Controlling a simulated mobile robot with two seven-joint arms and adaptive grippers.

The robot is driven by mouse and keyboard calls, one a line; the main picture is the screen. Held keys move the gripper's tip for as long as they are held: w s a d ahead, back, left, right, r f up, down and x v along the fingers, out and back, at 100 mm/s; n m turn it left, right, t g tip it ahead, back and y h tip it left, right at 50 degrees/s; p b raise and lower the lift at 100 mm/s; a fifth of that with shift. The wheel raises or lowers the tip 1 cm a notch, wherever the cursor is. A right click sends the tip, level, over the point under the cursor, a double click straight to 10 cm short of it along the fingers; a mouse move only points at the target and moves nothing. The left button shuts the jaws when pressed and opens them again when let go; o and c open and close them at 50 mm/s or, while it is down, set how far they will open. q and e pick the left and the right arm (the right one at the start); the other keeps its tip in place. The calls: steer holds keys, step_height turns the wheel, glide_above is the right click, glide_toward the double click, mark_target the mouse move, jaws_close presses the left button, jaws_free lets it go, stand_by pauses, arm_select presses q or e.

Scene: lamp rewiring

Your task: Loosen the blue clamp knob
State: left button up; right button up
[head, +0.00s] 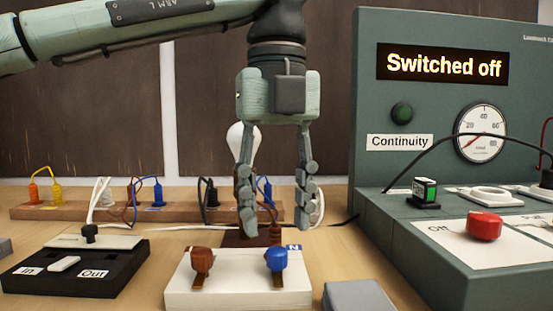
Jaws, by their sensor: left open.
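The blue clamp knob (277,258) stands on the right part of a white terminal block (240,291), in front of a small label reading N. A brown knob (202,261) stands on the same block to its left. My left gripper (275,215) points straight down with its fingers apart. Its fingertips appear above and behind the block, and the blue knob shows below the gap between them. I see nothing held between the fingers. A white lamp bulb (240,143) is partly hidden behind the left finger. My right gripper is not in view.
A green test panel (430,50) reading "Switched off" stands at the right, with a red button (484,226) on its base. A black box (70,272) marked In and Out sits at the left. A wooden strip (70,209) with wires runs behind. A grey block (358,295) lies at the front.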

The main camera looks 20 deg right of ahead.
mark_target(276, 249)
arm_select(q)
step_height(276, 249, up, 8)
stand_by(0.6)
